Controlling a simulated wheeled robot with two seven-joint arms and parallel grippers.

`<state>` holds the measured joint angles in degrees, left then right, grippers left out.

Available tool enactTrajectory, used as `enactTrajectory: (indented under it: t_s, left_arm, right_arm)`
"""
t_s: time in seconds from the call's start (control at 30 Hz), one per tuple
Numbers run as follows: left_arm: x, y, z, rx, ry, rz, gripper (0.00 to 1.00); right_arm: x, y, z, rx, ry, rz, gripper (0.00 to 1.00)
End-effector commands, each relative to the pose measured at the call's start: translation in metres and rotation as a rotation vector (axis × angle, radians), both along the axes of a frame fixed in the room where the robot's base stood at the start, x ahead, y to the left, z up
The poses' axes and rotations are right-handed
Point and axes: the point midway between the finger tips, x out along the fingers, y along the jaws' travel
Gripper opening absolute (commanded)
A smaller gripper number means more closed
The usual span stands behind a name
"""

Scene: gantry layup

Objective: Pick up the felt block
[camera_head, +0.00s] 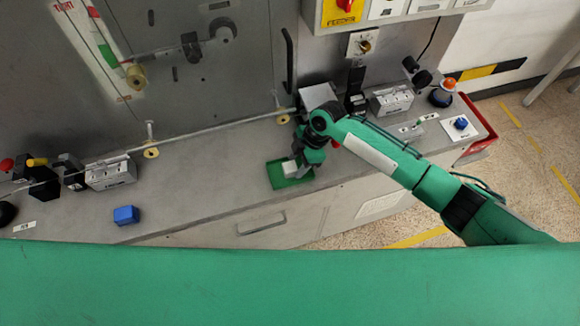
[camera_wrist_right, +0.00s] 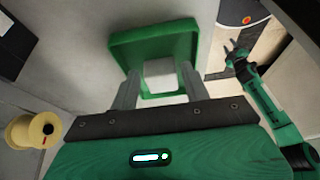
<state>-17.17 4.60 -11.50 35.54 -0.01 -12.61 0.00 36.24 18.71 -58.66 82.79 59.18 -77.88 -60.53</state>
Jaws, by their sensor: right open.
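A pale, whitish block, which I take to be the felt block (camera_head: 289,168), sits in a small green tray (camera_head: 302,180) at the bench's front edge. In the right wrist view the block (camera_wrist_right: 160,74) shows between the fingertips of my right gripper (camera_wrist_right: 160,84), over the green tray (camera_wrist_right: 120,46). My right gripper (camera_head: 300,160) is open, with a finger on each side of the block; whether they touch it is unclear. A green arm with a small gripper (camera_wrist_right: 234,54), likely my left, shows at the right of the wrist view; its jaw state is unclear.
A thin rod (camera_head: 215,128) runs along the back with yellow spools (camera_head: 151,152). Metal box fixtures (camera_head: 110,173) stand nearby. The bench's left middle is clear.

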Motion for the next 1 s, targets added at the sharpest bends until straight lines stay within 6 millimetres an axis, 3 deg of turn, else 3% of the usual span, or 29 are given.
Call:
enactTrajectory:
  t_s: [0.07,0.23,0.67,1.0]
  left_arm:
    - [0.0,0.0,0.0,0.0,0.0,0.0,0.36]
    - [0.0,0.0,0.0,0.0,0.0,0.0,0.36]
    - [0.0,0.0,-0.004,0.0,0.001,0.001,0.36]
    - [-0.001,0.0,-0.026,0.0,0.001,0.001,0.36]
  right_arm:
    - [0.0,0.0,0.0,0.0,0.0,0.0,0.47]
    - [0.0,0.0,0.0,0.0,0.0,0.0,0.14]
    - [0.001,0.0,0.006,0.002,-0.003,0.001,0.14]
    - [0.001,0.0,0.068,0.002,-0.004,0.0,0.14]
